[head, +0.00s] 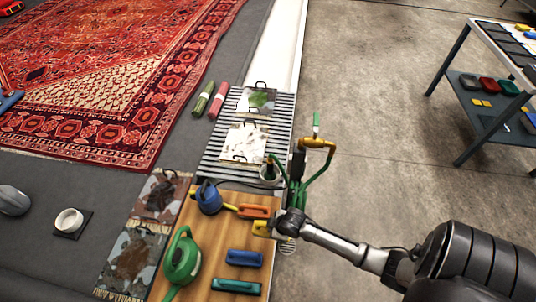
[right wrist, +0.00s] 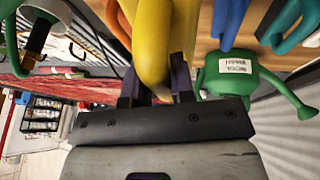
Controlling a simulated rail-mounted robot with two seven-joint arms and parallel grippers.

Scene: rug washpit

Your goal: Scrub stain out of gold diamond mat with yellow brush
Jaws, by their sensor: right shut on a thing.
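My right gripper (head: 272,227) reaches in from the right and is shut on the yellow brush (head: 262,229) at the right edge of the wooden board. In the right wrist view, the yellow brush (right wrist: 152,40) fills the space between the fingers (right wrist: 154,88). Four-sided mats lie in two places: a green-stained mat (head: 243,109) and a white-stained mat (head: 228,150) on the slatted grate, and a dark-stained mat (head: 147,190) and a grey-stained mat (head: 112,278) left of the board. I cannot tell which has the gold diamond pattern. My left gripper is not in view.
The wooden board (head: 215,225) holds an orange brush (head: 254,211), blue brush (head: 244,257), teal brush (head: 236,286), green watering can (head: 182,260) and blue can (head: 208,199). A green-hosed brass tap (head: 318,143) stands beside the grate (head: 215,145). A shelf (head: 487,100) stands right.

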